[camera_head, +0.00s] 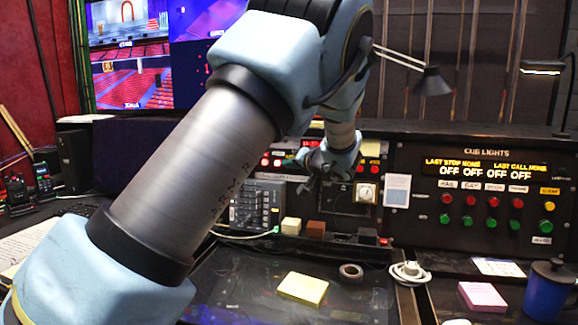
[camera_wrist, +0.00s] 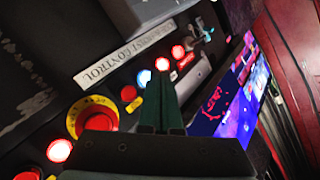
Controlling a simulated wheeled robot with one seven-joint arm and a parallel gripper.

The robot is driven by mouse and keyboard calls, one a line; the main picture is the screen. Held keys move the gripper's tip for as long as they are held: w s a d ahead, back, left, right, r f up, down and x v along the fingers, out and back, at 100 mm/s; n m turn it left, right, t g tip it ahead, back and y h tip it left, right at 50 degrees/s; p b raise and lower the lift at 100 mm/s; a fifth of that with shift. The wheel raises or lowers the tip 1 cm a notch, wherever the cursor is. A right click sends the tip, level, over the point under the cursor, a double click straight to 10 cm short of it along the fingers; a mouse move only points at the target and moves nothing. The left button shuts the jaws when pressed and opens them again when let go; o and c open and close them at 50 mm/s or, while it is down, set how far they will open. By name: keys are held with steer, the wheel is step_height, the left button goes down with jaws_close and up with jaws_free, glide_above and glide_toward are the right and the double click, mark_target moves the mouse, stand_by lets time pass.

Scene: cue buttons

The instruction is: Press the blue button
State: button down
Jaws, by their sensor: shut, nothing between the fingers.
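In the wrist view a small lit bluish-white button (camera_wrist: 143,77) shows just left of my gripper's fingertips, in a row with red buttons. It is the only bluish button there. My gripper (camera_wrist: 161,76) is shut and empty, with its dark green fingers pointing toward the button row. I cannot tell whether the tips touch the panel. In the head view my gripper (camera_head: 312,178) is at the back panel, and the bluish button cannot be made out there, with my arm covering part of the panel.
In the wrist view, lit red buttons (camera_wrist: 162,64) and a large red button on a yellow ring (camera_wrist: 92,116) are close to the fingers. In the head view, the cue lights panel (camera_head: 472,190) stands to the right and a yellow note pad (camera_head: 302,289) lies on the desk.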

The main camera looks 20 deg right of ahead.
steer(key=shift+w+d+f+b, duration=0.1)
steer(key=shift+w+f+b, duration=0.1)
steer(key=shift+b, duration=0.15)
steer(key=shift+w+d+r, duration=0.1)
steer(key=shift+d+r, duration=0.05)
steer(key=shift+w+d+b, duration=0.25)
steer(key=shift+w+b, duration=0.05)
steer(key=shift+b, duration=0.25)
stand_by(0.4)
stand_by(0.4)
steer(key=shift+s+a+b, duration=0.5)
steer(key=shift+s+b, duration=0.1)
steer(key=shift+b, duration=0.5)
steer(key=shift+s, duration=0.1)
